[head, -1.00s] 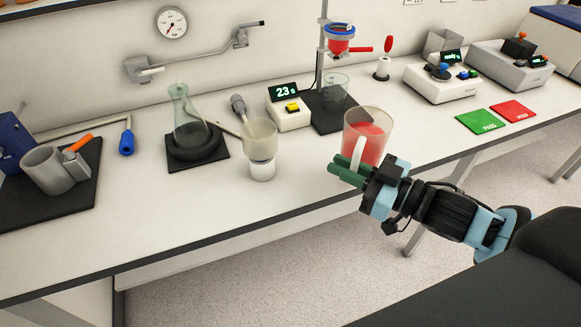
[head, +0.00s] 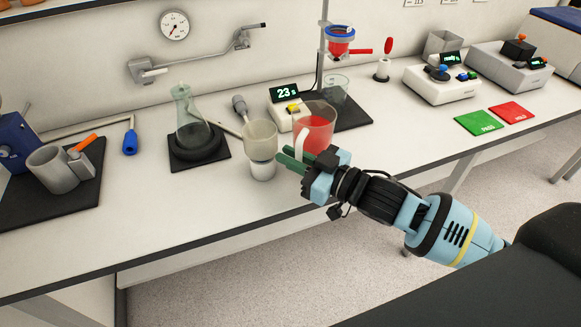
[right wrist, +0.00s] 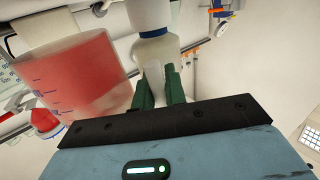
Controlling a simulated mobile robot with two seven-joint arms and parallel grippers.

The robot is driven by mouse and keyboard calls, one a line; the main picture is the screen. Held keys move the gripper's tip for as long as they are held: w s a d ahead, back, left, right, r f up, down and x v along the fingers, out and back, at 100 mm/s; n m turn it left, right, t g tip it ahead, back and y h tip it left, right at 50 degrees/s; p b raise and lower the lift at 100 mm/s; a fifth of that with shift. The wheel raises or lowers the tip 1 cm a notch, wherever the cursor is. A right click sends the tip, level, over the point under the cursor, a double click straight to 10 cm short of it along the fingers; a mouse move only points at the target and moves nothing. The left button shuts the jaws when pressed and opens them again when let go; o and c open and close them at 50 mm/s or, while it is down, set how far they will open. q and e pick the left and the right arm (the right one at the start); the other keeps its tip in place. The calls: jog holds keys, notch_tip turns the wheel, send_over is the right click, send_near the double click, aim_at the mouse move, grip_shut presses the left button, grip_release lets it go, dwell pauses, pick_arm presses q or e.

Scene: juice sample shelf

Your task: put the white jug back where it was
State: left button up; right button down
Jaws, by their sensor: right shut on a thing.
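The jug (head: 318,128) is see-through with a white handle and holds red juice. My right gripper (head: 293,162) is shut on its handle and holds it upright over the front half of the bench, in front of the timer. In the right wrist view the jug (right wrist: 75,75) fills the upper left, beside the green fingers (right wrist: 160,88). I cannot tell its exact height above the bench. My left gripper is not in view.
A beige cup on a white base (head: 262,145) stands just left of the jug. The timer (head: 288,115) reads 23 s. A flask (head: 188,115) sits on a dark mat to the left. Bench is clear between the jug and the green card (head: 475,122).

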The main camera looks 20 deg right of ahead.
jog(key=shift+w+a+f, duration=0.1)
jog(key=shift+a+f, duration=0.05)
jog(key=shift+f, duration=1.45)
jog(key=shift+f, duration=0.1)
jog(key=shift+f, duration=0.1)
jog(key=c, duration=1.4)
grip_release()
jog(key=shift+c, duration=0.2)
jog(key=shift+s+d, duration=0.2)
jog(key=shift+s, duration=0.05)
jog(key=b+v, duration=0.1)
jog(key=v, duration=1)
jog(key=shift+s, duration=0.2)
jog(key=shift+d, duration=0.1)
